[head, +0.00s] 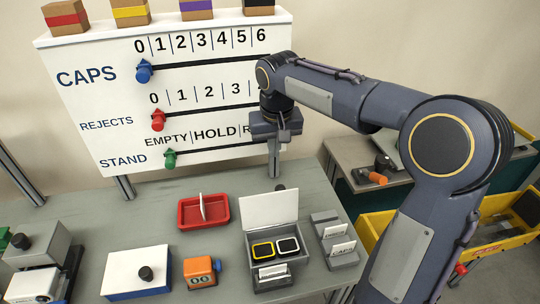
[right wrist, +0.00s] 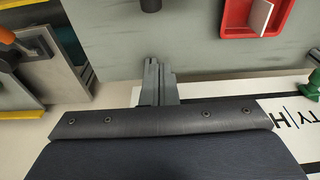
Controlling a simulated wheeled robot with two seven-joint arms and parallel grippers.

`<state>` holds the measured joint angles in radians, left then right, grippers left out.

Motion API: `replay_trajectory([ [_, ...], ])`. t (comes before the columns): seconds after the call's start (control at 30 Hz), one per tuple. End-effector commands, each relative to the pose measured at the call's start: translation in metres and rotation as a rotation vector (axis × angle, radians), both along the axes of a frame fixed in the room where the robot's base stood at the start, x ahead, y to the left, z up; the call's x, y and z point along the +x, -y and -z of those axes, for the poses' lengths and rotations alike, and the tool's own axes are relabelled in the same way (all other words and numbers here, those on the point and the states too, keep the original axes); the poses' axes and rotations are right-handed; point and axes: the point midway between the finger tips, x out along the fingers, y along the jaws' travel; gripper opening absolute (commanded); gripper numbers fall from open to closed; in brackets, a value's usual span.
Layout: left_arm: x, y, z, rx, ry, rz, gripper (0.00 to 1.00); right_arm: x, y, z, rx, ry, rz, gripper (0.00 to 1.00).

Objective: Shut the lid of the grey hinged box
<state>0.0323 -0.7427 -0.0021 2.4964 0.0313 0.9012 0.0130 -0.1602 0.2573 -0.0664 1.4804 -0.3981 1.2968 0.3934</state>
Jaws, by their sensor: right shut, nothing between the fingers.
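The grey hinged box (head: 300,262) stands on the table right of centre in the head view. Its lid (head: 270,209) stands up at the back edge, white inner face towards me. A yellow-rimmed and a white-rimmed dark piece lie inside. A black knob (head: 280,188) shows just behind the lid's top edge. My right gripper (head: 284,134) hangs in front of the white board, above and behind the box and apart from it. In the right wrist view its fingers (right wrist: 158,68) are together and empty. My left gripper is not in view.
A red tray (head: 222,219) holding a white card stands left of the box. An orange counter (head: 196,273) and a white-topped block (head: 130,268) are nearer the front. A grey card holder (head: 345,261) stands close right. The white board (head: 100,120) is behind.

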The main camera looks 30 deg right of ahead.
Motion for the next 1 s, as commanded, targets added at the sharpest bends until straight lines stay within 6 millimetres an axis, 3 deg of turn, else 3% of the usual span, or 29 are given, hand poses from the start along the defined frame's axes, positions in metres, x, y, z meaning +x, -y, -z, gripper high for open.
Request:
replay_trajectory([
  [0.4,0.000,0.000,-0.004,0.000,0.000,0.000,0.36,0.012,0.004,0.086,0.001,-0.006,0.001,0.00],
  [0.7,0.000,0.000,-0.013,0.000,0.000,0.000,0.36,-0.022,-0.005,0.077,0.002,0.001,-0.001,0.00],
  [1.0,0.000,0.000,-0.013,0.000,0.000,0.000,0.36,-0.026,-0.006,0.077,0.002,0.000,-0.001,0.00],
])
